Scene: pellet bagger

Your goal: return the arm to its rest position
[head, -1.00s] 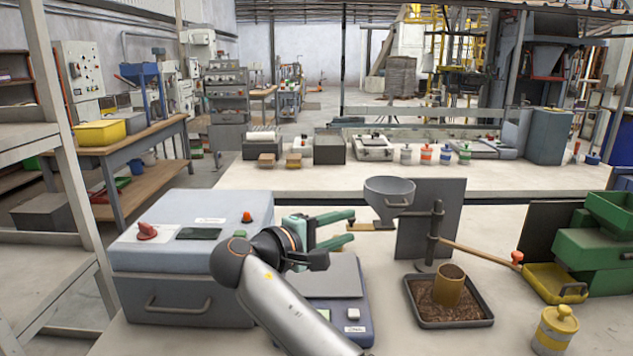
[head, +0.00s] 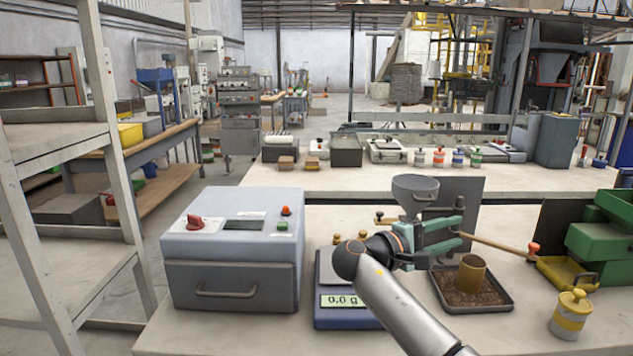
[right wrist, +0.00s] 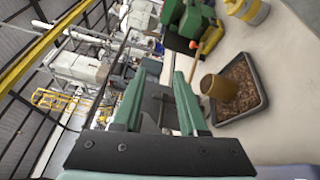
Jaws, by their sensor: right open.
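My right gripper (head: 460,235) is open, with nothing between its green fingers. It is held above the bench, in front of the funnel stand's dark plate. The right wrist view also shows its two fingers (right wrist: 158,100) apart and empty. My right arm reaches in from the bottom of the head view, over the right side of the scale (head: 335,318), whose display reads 0.0 g. The grey funnel (head: 415,186) is just behind and left of the fingers. My left gripper does not show.
A grey-blue box machine (head: 232,250) with a red knob stands left of the scale. A tray of brown pellets (head: 505,303) with a brown cylinder (head: 470,272) stands below right of the gripper. A yellow-lidded jar (head: 571,315) and a green machine (head: 600,240) are at the right.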

